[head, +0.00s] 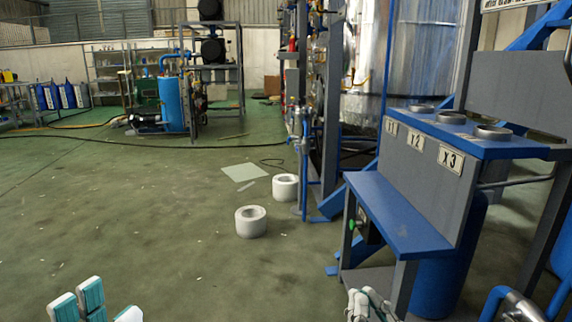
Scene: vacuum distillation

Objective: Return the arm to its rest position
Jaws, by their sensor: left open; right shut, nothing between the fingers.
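My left gripper (96,304) shows at the bottom left edge of the head view, with white and teal fingers spread apart. It is open and empty, in front of bare floor. My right gripper (369,304) shows at the bottom edge, right of the middle, in front of the lower part of the blue and grey stand (400,222). Its fingers are together with nothing seen between them. Most of both arms lies outside the picture.
The stand has a blue shelf, labels x1, x2, x3 and several round rings on top. Two white rolls (251,222) (285,187) and a pale sheet (244,172) lie on the floor. A metal tank (425,50) stands behind. The left floor is clear.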

